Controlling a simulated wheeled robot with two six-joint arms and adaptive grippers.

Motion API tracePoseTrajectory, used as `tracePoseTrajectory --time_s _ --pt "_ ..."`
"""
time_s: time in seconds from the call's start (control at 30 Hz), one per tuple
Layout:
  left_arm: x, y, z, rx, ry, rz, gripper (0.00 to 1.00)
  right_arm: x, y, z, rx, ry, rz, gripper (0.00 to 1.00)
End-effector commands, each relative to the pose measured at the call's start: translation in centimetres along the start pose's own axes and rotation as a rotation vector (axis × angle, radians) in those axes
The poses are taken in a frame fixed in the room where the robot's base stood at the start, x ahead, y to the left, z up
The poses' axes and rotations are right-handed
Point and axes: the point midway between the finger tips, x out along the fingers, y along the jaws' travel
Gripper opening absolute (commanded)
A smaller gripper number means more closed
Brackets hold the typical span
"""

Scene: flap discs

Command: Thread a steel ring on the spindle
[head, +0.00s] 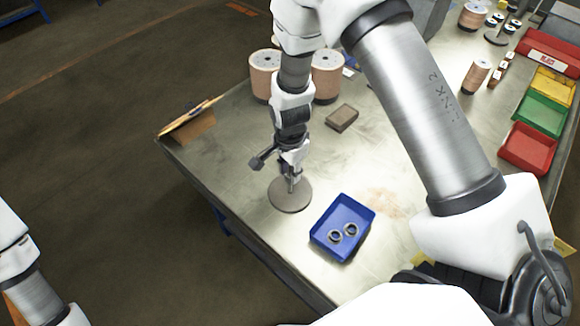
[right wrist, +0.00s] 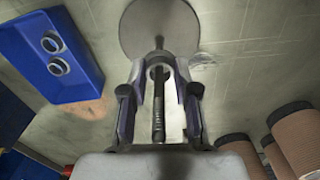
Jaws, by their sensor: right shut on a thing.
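My right gripper (head: 290,178) points down over the round grey base (head: 290,196) of the spindle. In the right wrist view its fingers (right wrist: 160,76) are shut on a steel ring (right wrist: 160,60). The threaded spindle rod (right wrist: 158,115) runs between the fingers, and the ring appears to be around it, above the base (right wrist: 180,24). The exact gap to the base is hard to tell. Two more steel rings (head: 351,230) lie in the blue tray (head: 326,251), which also shows in the right wrist view (right wrist: 85,88). My left gripper is out of view.
Pink-brown spools (head: 265,75) stand behind my right arm, with a small brown block (head: 341,118) nearby. Red (head: 528,149), green (head: 543,115) and yellow bins line the right side. The table's left edge is close to the spindle base.

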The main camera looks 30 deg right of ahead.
Motion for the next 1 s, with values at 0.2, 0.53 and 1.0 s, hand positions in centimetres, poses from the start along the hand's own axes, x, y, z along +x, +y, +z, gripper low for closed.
tracePoseTrajectory --time_s 0.2,0.53,1.0 --pt "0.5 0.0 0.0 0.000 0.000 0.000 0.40 0.9 0.0 0.0 0.000 0.000 0.001 0.55" --pt "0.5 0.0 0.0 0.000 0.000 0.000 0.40 0.8 0.0 0.0 0.000 0.000 0.000 0.59" --pt "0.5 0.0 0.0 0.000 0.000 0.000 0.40 -8.7 -0.1 0.0 0.000 0.001 -0.003 0.59"
